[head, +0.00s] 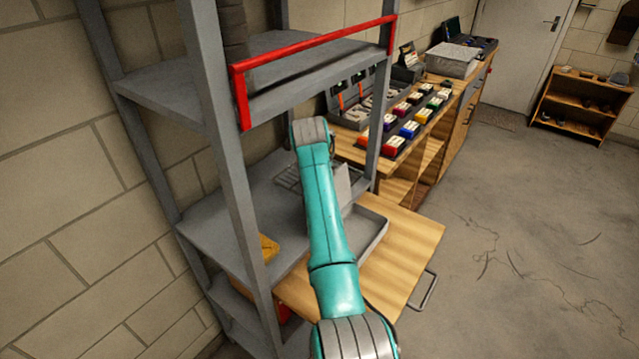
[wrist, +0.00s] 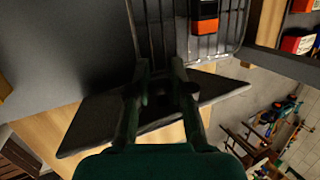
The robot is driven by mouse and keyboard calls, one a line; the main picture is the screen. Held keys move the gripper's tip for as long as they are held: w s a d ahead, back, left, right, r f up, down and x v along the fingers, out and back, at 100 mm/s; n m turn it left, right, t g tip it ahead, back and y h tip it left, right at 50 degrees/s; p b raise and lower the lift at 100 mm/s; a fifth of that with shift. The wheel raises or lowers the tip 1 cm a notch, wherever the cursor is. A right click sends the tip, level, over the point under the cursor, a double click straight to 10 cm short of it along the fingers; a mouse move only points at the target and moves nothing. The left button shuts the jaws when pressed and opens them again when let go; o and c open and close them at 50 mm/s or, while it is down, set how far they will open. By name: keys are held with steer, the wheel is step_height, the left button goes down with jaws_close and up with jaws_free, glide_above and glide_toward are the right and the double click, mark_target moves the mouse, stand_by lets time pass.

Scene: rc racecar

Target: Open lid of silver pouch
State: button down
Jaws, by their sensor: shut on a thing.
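The silver pouch (head: 372,236) looks like a shallow grey open case on the wooden surface beside the shelf rack, partly hidden behind my teal arm. Its lid (head: 343,186) shows as a light grey panel standing up at the far side. In the wrist view, the lid (wrist: 88,124) is a dark flat panel crossing under my fingers. My gripper (wrist: 160,72) has its fingers closed on the lid, though the exact contact is dark and hard to see. In the head view my gripper is hidden by the arm.
A grey metal shelf rack (head: 228,160) with a red rail (head: 315,45) stands close on the left. A wire rack (wrist: 155,28) and an orange-black item (wrist: 205,17) lie beyond the fingers. A workbench (head: 440,120) holds several coloured boxes. The floor at right is clear.

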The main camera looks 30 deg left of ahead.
steer(key=shift+s+f, duration=0.2)
steer(key=shift+f, duration=0.25)
steer(key=c, duration=1)
jaws_free()
steer(key=shift+c, duration=0.2)
steer(key=shift+w+r, duration=0.1)
steer(key=shift+r, duration=0.05)
steer(key=shift+d+r, duration=0.1)
steer(key=shift+r, duration=0.45)
steer(key=s+d+r, duration=0.1)
steer(key=s+d, duration=0.1)
steer(key=s, duration=0.4)
steer(key=s+d+r, duration=0.2)
steer(key=s, duration=0.5)
steer(key=shift+s+d+r, duration=0.15)
steer(key=shift+d+r, duration=0.05)
steer(key=shift+d, duration=0.15)
